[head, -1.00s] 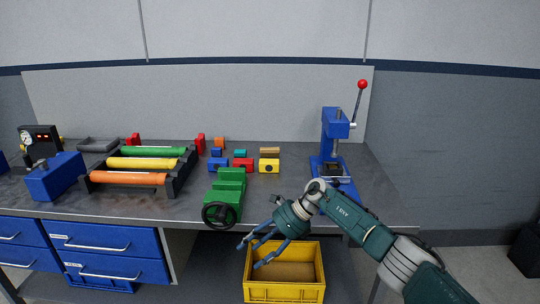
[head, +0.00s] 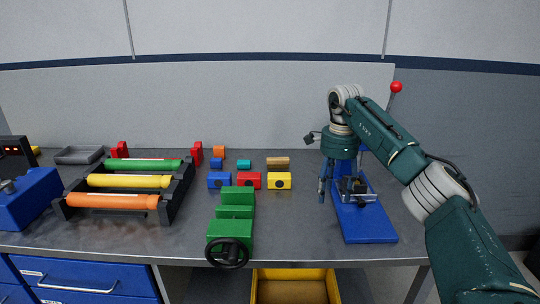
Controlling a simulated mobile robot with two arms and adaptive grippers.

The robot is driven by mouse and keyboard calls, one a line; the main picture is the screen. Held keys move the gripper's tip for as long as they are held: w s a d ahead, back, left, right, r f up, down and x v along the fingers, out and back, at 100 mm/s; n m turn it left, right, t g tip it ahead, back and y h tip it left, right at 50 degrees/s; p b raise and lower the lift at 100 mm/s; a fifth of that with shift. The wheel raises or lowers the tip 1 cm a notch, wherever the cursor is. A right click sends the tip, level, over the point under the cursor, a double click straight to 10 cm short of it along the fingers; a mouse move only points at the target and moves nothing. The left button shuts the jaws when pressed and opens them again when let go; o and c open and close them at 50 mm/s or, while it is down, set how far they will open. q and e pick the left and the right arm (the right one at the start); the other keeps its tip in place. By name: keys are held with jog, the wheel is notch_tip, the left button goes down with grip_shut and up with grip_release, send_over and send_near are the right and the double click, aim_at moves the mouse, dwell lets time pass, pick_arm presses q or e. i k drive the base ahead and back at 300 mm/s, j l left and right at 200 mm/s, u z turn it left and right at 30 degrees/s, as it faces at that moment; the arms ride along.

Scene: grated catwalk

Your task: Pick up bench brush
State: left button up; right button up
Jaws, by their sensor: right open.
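No thing stands out clearly as a bench brush. A small tan-brown piece (head: 278,163) lies at the back of the group of coloured blocks on the bench; it is too small to tell whether it is the brush. My left gripper is out of view.
The grey bench (head: 295,225) holds a green vise (head: 233,215), a rack of coloured rollers (head: 172,200), a grey tray (head: 80,155) and several small blocks. A yellow crate (head: 292,273) sits below the front edge. Bench space between vise and press is clear.

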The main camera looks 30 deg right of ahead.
aim_at(281, 162)
jog(key=i+l, duration=0.1)
jog(key=i, duration=0.55)
jog(key=i+l, duration=0.1)
jog(key=i, duration=0.6)
